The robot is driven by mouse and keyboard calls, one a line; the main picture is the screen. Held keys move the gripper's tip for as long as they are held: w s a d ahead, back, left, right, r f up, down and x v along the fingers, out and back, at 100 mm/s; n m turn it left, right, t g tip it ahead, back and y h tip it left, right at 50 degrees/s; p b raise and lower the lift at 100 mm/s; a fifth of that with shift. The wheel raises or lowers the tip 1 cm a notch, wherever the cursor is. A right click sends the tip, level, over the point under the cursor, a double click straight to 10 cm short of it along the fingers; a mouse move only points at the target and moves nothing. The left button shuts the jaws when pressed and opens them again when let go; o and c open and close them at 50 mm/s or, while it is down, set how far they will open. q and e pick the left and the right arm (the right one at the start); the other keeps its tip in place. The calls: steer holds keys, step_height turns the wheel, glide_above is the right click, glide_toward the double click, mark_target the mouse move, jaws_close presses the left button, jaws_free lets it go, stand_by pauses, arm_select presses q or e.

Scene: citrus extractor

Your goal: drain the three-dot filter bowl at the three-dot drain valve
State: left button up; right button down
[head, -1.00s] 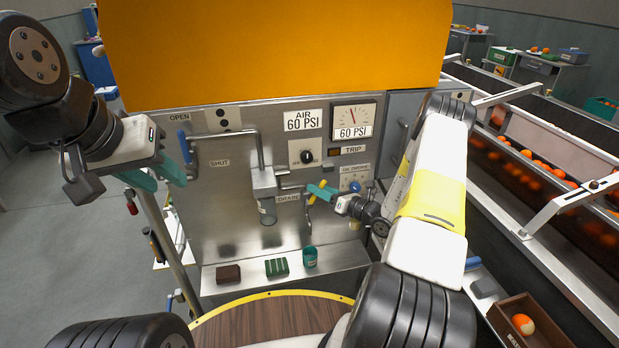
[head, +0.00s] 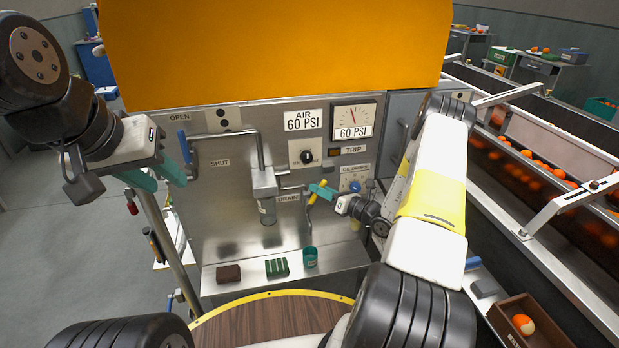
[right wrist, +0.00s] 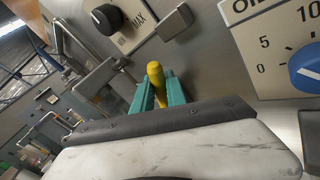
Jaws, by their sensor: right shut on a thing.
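The filter bowl (head: 267,210) is a clear cup hanging under a grey filter body on the steel panel. A plate with black dots (head: 222,119) is above it to the left. The DRAIN label (head: 288,198) is just right of the bowl. A yellow valve handle (head: 311,198) is beside that label; its tip also shows in the right wrist view (right wrist: 155,72). My right gripper (head: 322,190) is shut on the yellow handle, its teal fingers on either side of it. My left gripper (head: 163,179) is open and empty, near the blue-ended lever at left.
A ledge (head: 235,284) below holds a brown block (head: 228,274), a green striped block (head: 277,267) and a teal cup (head: 310,257). A pipe with a blue lever (head: 184,147) is near my left gripper. The conveyor with oranges is at right.

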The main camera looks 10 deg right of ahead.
steer(key=shift+d, duration=0.1)
stand_by(0.8)
steer(key=d+f+m+t+h, duration=0.2)
steer(key=f+m+t, duration=0.4)
steer(key=m, duration=0.7)
steer(key=shift+d+m+t, duration=0.4)
steer(key=shift+d+t, duration=0.3)
steer(key=shift+t, duration=0.6)
steer(key=shift+f+m, duration=0.15)
steer(key=shift+m, duration=0.15)
steer(key=c, duration=1.4)
jaws_free()
steer(key=shift+o, duration=0.3)
steer(key=v, duration=0.7)
steer(key=shift+s+f, duration=0.25)
